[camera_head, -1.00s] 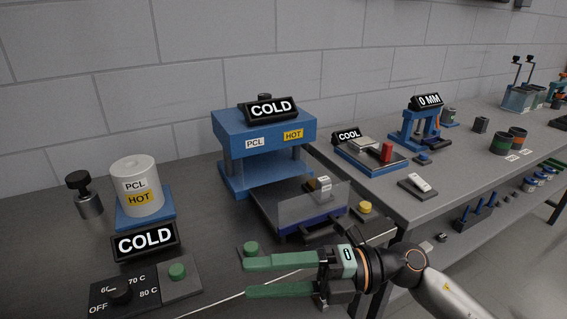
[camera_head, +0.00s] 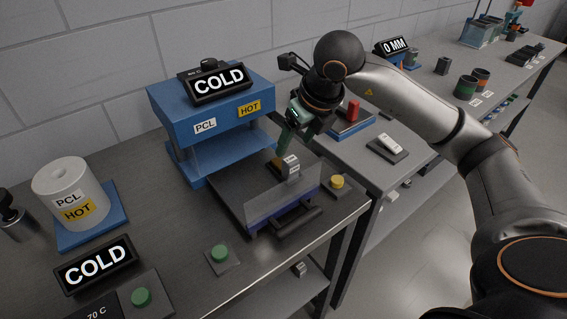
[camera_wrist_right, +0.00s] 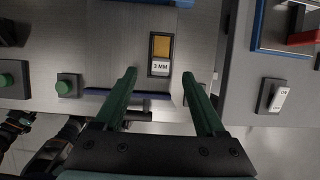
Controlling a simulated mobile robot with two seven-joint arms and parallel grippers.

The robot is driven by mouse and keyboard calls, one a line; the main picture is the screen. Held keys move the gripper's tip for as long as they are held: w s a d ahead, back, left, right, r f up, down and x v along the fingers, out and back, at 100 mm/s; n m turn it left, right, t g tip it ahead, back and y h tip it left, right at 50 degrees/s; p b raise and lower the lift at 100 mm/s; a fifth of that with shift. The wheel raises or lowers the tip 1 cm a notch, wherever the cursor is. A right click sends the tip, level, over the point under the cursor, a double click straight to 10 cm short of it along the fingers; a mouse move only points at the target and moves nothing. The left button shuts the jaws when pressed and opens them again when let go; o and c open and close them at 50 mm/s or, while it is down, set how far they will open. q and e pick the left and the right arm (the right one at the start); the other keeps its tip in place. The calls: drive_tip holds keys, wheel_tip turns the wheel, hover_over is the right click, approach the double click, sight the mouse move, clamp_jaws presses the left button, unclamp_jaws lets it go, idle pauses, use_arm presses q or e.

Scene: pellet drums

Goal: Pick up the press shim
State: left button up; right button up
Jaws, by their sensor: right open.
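The press shim (camera_head: 291,168) appears to be the small block labelled 3 MM on the press's flat grey tray (camera_head: 240,198). In the right wrist view the shim (camera_wrist_right: 161,50) shows an orange-brown face and a pale label. My right gripper (camera_head: 284,143) is above and just behind the shim in the head view, its green fingers pointing down. In the wrist view my right gripper (camera_wrist_right: 158,75) is open and empty, and the shim lies between and beyond the fingertip lines, apart from both fingers.
The blue press (camera_head: 215,120) with a COLD display stands behind the tray. A clear guard (camera_head: 268,205) rises along the tray's front. A yellow button (camera_head: 337,182) and green button (camera_head: 220,252) sit nearby. A cooling plate with a red handle (camera_head: 352,110) is to the right.

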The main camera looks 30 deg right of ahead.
sight(288, 157)
drive_tip(key=p+x, duration=0.1)
drive_tip(key=x, duration=0.7)
drive_tip(key=shift+w+d+f, duration=0.15)
drive_tip(key=shift+f, duration=0.2)
clamp_jaws()
idle(0.4)
